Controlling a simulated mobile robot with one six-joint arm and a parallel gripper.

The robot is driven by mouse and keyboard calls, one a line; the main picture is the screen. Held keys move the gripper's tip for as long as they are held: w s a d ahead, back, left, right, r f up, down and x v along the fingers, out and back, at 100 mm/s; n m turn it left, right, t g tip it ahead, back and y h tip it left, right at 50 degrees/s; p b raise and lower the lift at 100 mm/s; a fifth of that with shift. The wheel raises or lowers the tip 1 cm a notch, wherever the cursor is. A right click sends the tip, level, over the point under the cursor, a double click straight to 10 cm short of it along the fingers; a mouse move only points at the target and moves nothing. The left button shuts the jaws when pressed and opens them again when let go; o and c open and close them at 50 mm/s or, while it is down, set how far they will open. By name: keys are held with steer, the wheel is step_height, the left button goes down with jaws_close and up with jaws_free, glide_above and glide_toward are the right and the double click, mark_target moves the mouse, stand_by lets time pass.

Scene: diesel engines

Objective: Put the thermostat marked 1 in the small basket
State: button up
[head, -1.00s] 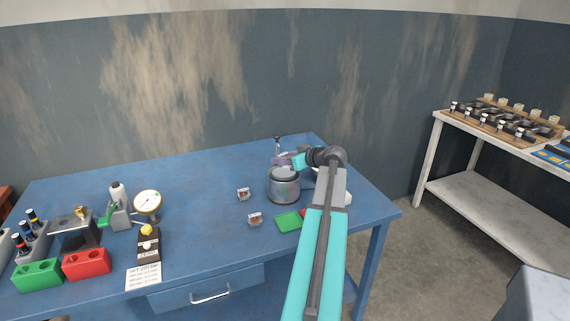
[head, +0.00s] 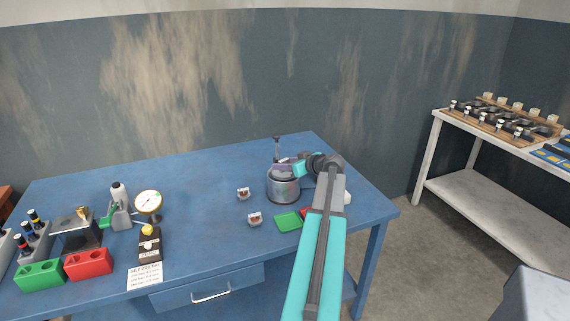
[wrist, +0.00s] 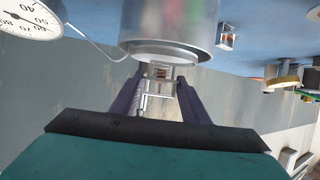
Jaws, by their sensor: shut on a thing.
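My gripper (head: 282,170) is at the grey metal pot (head: 283,188), its fingers over the pot's top in the head view. In the wrist view my gripper (wrist: 160,82) is shut on a small pale frame-like thermostat (wrist: 160,72) with a reddish-brown middle. Its number cannot be read. The pot (wrist: 170,28) shows large beyond the fingertips. Two similar thermostats stand on the bench, one at the back (head: 243,193) and one nearer the front (head: 255,219). Their marks are too small to read. I cannot make out the small basket.
An upright rod (head: 277,149) rises at the pot's back. A dial (wrist: 28,20) with a thin probe is close by. Gauges and holders fill the bench's left side.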

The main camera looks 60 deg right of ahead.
steer(key=shift+f, duration=0.25)
steer(key=shift+f, duration=0.1)
steer(key=o, duration=1.1)
steer(key=b+v, duration=0.3)
steer(key=v, duration=0.9)
stand_by(0.3)
